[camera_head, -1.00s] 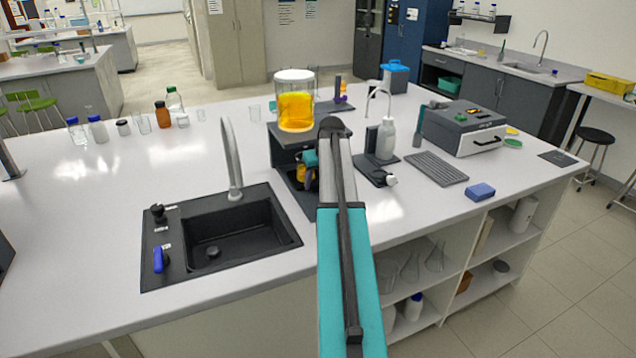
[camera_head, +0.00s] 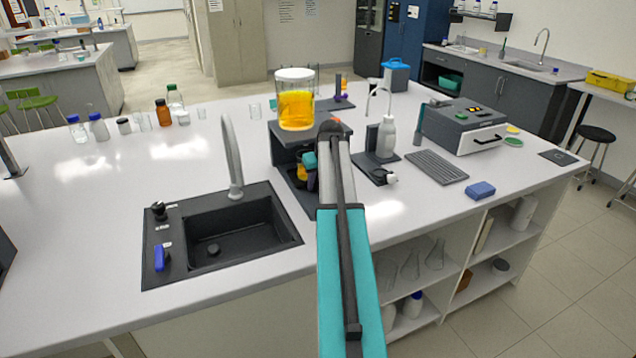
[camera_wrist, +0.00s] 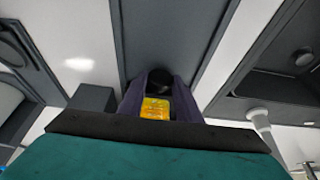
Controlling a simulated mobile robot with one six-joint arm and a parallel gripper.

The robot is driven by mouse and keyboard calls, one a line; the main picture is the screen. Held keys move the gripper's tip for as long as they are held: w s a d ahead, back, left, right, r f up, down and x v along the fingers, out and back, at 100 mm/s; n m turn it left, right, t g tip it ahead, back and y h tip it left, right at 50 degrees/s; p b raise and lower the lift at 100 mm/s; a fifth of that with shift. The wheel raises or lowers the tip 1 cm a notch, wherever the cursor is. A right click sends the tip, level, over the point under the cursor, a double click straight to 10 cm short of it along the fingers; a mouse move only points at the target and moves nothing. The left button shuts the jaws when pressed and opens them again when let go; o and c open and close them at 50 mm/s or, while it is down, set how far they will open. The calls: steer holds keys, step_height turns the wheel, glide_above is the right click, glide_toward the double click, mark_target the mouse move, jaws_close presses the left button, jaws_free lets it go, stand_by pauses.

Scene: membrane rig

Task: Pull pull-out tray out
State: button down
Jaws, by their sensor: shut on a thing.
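The dark stand of the rig (camera_head: 285,141) is on the bench right of the sink, with a beaker of yellow liquid (camera_head: 296,108) on top. The pull-out tray sits low in the stand, mostly hidden by my arm; I cannot tell how far out it is. My gripper (camera_wrist: 160,80) points down there, its purple fingers shut on a small dark part that looks like the tray's handle. A small yellow-orange thing (camera_wrist: 155,108) shows between the fingers. It also shows under the stand's top in the head view (camera_head: 301,173).
A black sink (camera_head: 215,238) with a tall tap (camera_head: 231,160) is left of the rig. The bench front between sink and rig is narrow.

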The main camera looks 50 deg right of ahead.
steer(key=shift+s, duration=0.1)
steer(key=s+a, duration=0.2)
steer(key=s, duration=0.3)
steer(key=s+a, duration=0.2)
steer(key=s, duration=0.3)
steer(key=s+a, duration=0.2)
steer(key=s, duration=0.2)
steer(key=shift+s, duration=0.4)
steer(key=c, duration=1.3)
jaws_free()
steer(key=shift+r, duration=0.15)
steer(key=b+v, duration=0.1)
steer(key=v, duration=1.2)
steer(key=shift+r+b, duration=0.25)
steer(key=shift+b, duration=0.15)
steer(key=shift+s+r, duration=0.1)
steer(key=shift+s, duration=0.05)
